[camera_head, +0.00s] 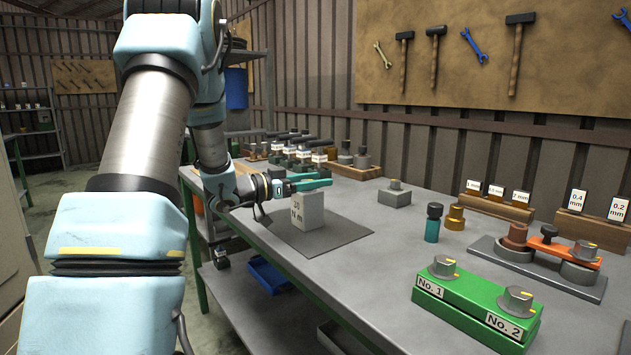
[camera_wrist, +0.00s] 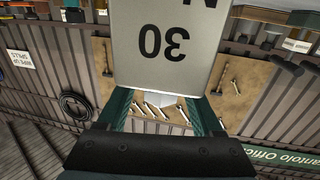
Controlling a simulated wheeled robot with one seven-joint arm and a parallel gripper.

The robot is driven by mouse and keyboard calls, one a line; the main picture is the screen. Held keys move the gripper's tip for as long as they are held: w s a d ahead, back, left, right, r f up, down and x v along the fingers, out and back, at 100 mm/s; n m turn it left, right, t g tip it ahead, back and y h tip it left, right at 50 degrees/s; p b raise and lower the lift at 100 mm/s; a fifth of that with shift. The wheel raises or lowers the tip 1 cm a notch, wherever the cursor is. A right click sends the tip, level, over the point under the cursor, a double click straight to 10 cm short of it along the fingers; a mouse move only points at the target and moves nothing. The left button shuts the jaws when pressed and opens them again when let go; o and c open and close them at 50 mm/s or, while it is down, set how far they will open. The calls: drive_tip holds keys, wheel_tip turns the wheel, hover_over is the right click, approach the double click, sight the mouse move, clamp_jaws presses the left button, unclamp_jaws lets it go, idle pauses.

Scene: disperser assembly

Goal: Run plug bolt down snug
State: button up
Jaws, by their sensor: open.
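My gripper (camera_head: 312,183) is open, with its green fingers level at the top of a pale grey block (camera_head: 308,212) that stands on a dark mat (camera_head: 345,230). In the wrist view the block (camera_wrist: 165,50), marked 30 upside down, fills the upper middle and hides the tips of my fingers (camera_wrist: 163,108). I cannot tell whether the fingers touch it. No part is labelled as the plug bolt. A small grey block with a round top piece (camera_head: 395,193) stands behind the mat. A black-capped teal piece (camera_head: 433,222) and a brass piece (camera_head: 454,217) stand to its right.
A green box (camera_head: 470,305) with two knobs, marked No. 1 and No. 2, stands front right. Behind it is a grey plate fixture (camera_head: 540,275) with an orange bar (camera_head: 563,250). The table between mat and green box is clear.

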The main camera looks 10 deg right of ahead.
drive_tip(key=b+v, duration=0.1)
drive_tip(key=v, duration=0.9)
drive_tip(key=shift+a, duration=0.3)
